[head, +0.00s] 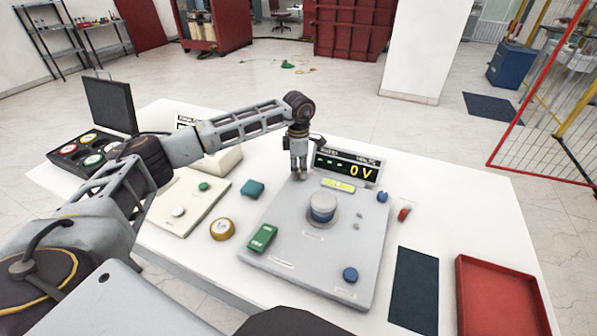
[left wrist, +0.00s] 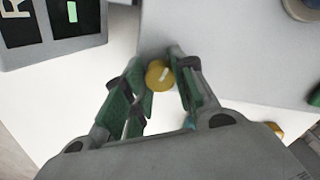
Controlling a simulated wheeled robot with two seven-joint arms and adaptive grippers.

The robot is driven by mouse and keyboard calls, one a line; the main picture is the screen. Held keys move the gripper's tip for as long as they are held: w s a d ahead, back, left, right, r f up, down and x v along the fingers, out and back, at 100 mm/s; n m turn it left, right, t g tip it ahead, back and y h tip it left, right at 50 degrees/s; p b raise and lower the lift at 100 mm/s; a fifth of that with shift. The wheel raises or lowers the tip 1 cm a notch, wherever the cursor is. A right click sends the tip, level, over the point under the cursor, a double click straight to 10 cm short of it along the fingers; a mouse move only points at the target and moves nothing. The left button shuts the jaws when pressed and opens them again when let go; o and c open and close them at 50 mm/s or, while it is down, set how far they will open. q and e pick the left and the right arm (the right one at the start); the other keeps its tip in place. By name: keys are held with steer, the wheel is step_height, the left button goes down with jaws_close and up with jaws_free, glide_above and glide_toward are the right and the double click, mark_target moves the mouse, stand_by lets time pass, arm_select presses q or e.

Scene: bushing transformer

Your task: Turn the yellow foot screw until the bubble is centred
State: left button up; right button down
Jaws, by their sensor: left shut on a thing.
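The yellow foot screw (left wrist: 160,75) shows in the left wrist view as a round yellow knob with a pale mark, between my left gripper's fingers. My left gripper (head: 299,176) points down at the far left corner of the grey plate (head: 290,240) and is shut on the screw. In the head view the gripper hides the screw. The yellow-green level vial (head: 339,185) lies on the plate just right of the gripper; its bubble is too small to place. Blue foot screws stand at the plate's right corner (head: 382,197) and near corner (head: 350,274). My right gripper is not in view.
A display (head: 346,167) reading 0 V stands close behind the gripper. A tape roll (head: 222,229) lies left. A dark mat (head: 414,290) and red tray (head: 495,300) lie right.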

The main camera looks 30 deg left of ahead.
arm_select(q)
steer(key=shift+m, duration=0.8)
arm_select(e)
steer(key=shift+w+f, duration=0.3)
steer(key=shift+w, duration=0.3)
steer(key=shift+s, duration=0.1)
arm_select(q)
steer(key=o, duration=1.1)
steer(key=shift+c, duration=0.2)
steer(key=shift+r, duration=0.75)
step_height(320, 180, up, 11)
steer(key=shift+f, duration=0.2)
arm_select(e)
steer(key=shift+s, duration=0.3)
